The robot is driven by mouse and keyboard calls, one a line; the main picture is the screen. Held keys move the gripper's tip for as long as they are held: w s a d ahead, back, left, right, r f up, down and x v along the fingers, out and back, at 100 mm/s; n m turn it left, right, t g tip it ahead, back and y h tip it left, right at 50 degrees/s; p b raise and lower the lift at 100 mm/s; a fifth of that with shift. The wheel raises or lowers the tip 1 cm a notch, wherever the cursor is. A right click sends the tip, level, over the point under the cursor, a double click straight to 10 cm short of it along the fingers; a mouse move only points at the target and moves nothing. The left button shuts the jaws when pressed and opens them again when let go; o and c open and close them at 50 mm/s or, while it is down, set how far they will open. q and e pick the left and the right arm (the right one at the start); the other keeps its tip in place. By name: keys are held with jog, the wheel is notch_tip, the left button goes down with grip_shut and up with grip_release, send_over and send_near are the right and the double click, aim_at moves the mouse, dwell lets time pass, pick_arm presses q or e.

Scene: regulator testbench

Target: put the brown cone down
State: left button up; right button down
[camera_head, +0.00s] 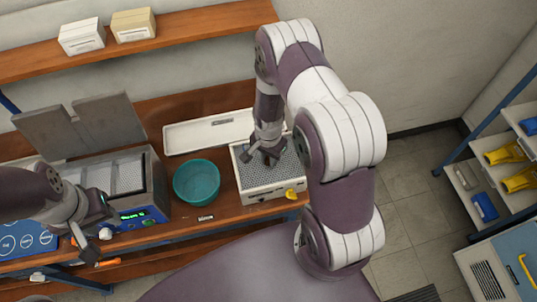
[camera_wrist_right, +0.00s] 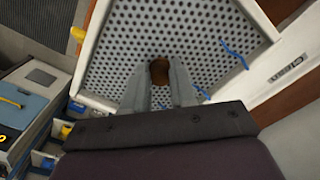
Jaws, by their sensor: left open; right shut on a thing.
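The brown cone (camera_wrist_right: 159,71) shows as a small dark brown shape between the fingertips of my right gripper (camera_wrist_right: 158,88) in the right wrist view. The right gripper is shut on it, above a white-rimmed box with a perforated grey top (camera_head: 265,190). In the head view my right gripper (camera_head: 268,158) is over this box, and the cone cannot be made out there. Whether the cone touches the perforated top cannot be told. My left gripper (camera_head: 92,243) is open and empty, at the front left of the bench by the device with a blue panel.
A teal bowl (camera_head: 197,183) stands left of the perforated box. A white tray (camera_head: 208,132) lies behind it. An open-lidded grey device (camera_head: 115,175) stands further left. Blue strands (camera_wrist_right: 234,53) lie on the perforated top. A yellow piece (camera_head: 291,194) is at the box's front.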

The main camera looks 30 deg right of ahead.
aim_at(267, 159)
jog(key=shift+w+f, duration=0.15)
jog(key=shift+f, duration=0.05)
jog(key=c, duration=0.9)
grip_release()
jog(key=shift+w+a, duration=0.1)
jog(key=shift+r, duration=0.1)
jog(key=shift+r, duration=0.1)
jog(key=shift+r, duration=0.15)
notch_tip(267, 159, up, 12)
jog(key=b, duration=0.4)
jog(key=s+a+r+n+t, duration=0.1)
jog(key=s+a+r+n, duration=0.4)
jog(key=s+n, duration=0.3)
jog(key=r+n, duration=0.1)
jog(key=n, duration=0.2)
jog(key=shift+s+r+n+p, duration=0.2)
jog(key=shift+s+n+p, duration=0.1)
jog(key=shift+s+n, duration=0.1)
